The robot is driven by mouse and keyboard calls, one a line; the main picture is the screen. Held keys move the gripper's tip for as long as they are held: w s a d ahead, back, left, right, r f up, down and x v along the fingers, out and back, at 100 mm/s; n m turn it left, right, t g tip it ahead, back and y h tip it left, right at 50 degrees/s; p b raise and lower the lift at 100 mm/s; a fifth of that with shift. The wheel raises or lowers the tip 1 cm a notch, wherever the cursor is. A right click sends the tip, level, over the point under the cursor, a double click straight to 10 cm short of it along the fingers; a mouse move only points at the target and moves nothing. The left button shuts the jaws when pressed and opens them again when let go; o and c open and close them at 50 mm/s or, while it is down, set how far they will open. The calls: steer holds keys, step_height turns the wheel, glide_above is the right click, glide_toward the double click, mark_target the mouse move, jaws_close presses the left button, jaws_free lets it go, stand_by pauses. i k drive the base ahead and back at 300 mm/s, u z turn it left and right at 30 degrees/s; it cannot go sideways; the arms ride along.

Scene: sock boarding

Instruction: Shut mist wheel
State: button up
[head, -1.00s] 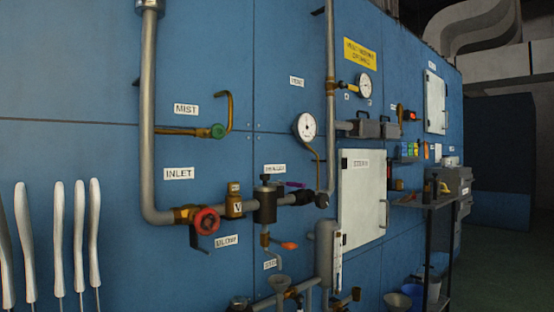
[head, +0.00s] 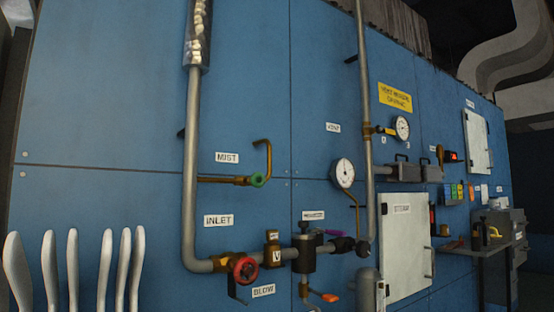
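The mist wheel (head: 258,180) is a small green handwheel on a thin brass line in the head view, just left of centre. The brass line branches from the grey vertical pipe (head: 191,140) and bends up in a hook right of the wheel. A white MIST label (head: 227,158) sits above it. Whether the valve is open or shut cannot be told from its look. My gripper is not in view.
A red wheel (head: 243,268) sits lower on the inlet pipe, near the BLOW label (head: 263,291). Several white sock boards (head: 76,265) stand upright at lower left. A gauge (head: 343,172), white door (head: 404,245) and shelf (head: 483,246) lie to the right.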

mark_target(258, 180)
steer(key=z, duration=0.35)
steer(key=i, duration=1)
steer(key=u, duration=0.45)
